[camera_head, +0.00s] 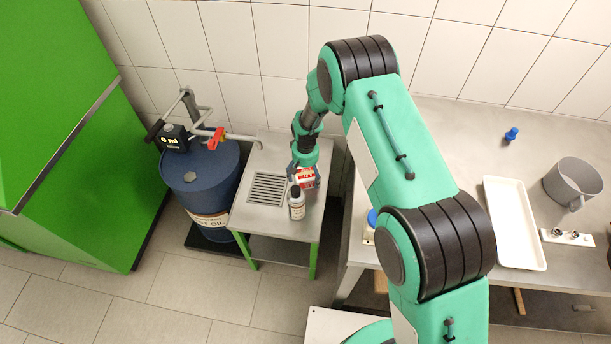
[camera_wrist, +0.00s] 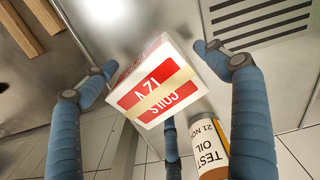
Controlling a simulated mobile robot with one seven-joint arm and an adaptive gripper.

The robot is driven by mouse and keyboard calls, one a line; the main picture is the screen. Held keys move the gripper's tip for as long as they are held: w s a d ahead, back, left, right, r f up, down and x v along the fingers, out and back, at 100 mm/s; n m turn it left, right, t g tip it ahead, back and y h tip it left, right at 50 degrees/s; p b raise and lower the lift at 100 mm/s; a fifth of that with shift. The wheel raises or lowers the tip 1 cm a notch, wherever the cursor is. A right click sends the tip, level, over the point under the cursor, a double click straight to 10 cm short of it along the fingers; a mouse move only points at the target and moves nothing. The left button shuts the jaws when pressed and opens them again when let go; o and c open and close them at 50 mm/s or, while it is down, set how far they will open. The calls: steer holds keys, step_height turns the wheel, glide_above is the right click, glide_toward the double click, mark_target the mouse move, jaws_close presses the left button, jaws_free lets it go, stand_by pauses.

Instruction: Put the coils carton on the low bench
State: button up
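The coils carton (camera_head: 307,178) is a small white box with red labels, at the right side of the low bench (camera_head: 291,231), beside a bottle. In the wrist view the carton (camera_wrist: 160,85) sits tilted in the picture between my fingers, its "COILS" label showing. My gripper (camera_head: 304,158) is above and around the carton. In the wrist view my gripper (camera_wrist: 155,70) has its fingers spread, with narrow gaps left and right of the carton. The third finger's tip is partly hidden by the carton. The carton appears to stand on the bench top; its underside is hidden.
A test oil bottle (camera_head: 297,203) stands close to the carton. A drain grille (camera_head: 268,188) is left of it. A blue oil drum (camera_head: 205,190) with a pump stands left of the bench.

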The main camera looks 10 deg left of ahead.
mark_target(305, 173)
steer(key=shift+r, duration=0.1)
step_height(305, 173, up, 12)
steer(key=p, duration=0.2)
stand_by(0.6)
stand_by(0.5)
